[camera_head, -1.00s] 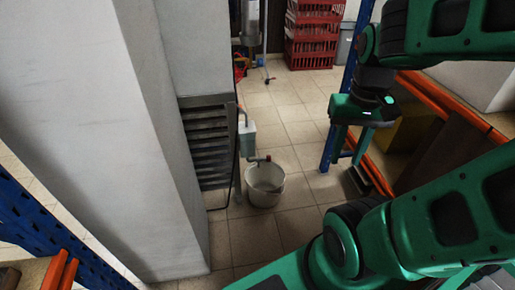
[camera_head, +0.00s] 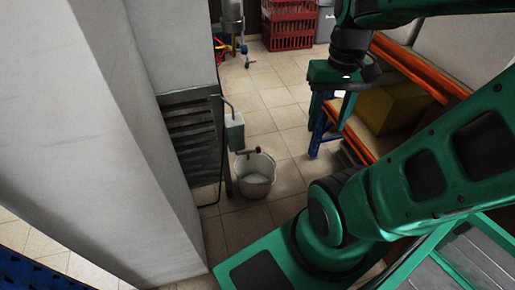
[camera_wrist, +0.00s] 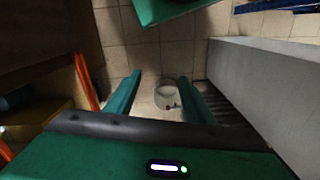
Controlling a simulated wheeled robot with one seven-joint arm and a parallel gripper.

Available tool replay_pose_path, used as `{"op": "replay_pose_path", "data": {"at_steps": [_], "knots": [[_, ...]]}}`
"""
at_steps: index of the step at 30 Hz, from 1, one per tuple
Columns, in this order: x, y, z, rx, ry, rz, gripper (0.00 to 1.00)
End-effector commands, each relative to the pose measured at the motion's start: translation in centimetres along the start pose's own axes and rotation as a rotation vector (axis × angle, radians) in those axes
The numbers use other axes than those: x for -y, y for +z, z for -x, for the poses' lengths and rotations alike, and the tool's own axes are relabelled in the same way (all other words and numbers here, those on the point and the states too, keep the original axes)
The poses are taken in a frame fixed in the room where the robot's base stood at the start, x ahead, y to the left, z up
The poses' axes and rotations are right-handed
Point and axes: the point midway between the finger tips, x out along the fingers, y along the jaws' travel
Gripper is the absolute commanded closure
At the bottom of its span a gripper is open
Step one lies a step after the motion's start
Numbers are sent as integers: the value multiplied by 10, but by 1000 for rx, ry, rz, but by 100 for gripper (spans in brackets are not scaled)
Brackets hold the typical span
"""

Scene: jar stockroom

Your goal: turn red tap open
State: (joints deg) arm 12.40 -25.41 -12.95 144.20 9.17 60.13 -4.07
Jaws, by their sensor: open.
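The red tap (camera_head: 257,150) is a small red handle on a pipe from a grey box, just above the rim of a white bucket (camera_head: 254,184) on the tiled floor. In the wrist view the tap (camera_wrist: 171,106) is a tiny reddish spot by the bucket (camera_wrist: 165,92), seen between my fingers. My gripper (camera_head: 330,122) is open and empty, its fingers pointing down, to the right of the tap and apart from it. The gripper also shows in the wrist view (camera_wrist: 160,76). The handle's exact turn is too small to tell.
A grey slatted panel (camera_head: 190,130) and a pale pillar (camera_head: 130,150) stand left of the bucket. An orange-railed shelf (camera_head: 425,72) with a yellow box (camera_head: 392,108) is on the right. Red crates (camera_head: 288,25) stand at the back. The floor between is clear.

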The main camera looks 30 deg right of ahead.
Motion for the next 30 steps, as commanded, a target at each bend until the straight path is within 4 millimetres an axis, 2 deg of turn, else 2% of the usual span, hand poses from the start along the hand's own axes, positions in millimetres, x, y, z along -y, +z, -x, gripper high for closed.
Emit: {"op": "replay_pose_path", "data": {"at_steps": [7,14,18,23,30], "knots": [[17,-91,2,14,-3,207,52],[34,-179,-17,22,-3,419,52],[43,-231,-38,27,-1,551,52],[54,-286,-71,36,2,708,52],[71,-358,-138,55,4,954,52]]}}
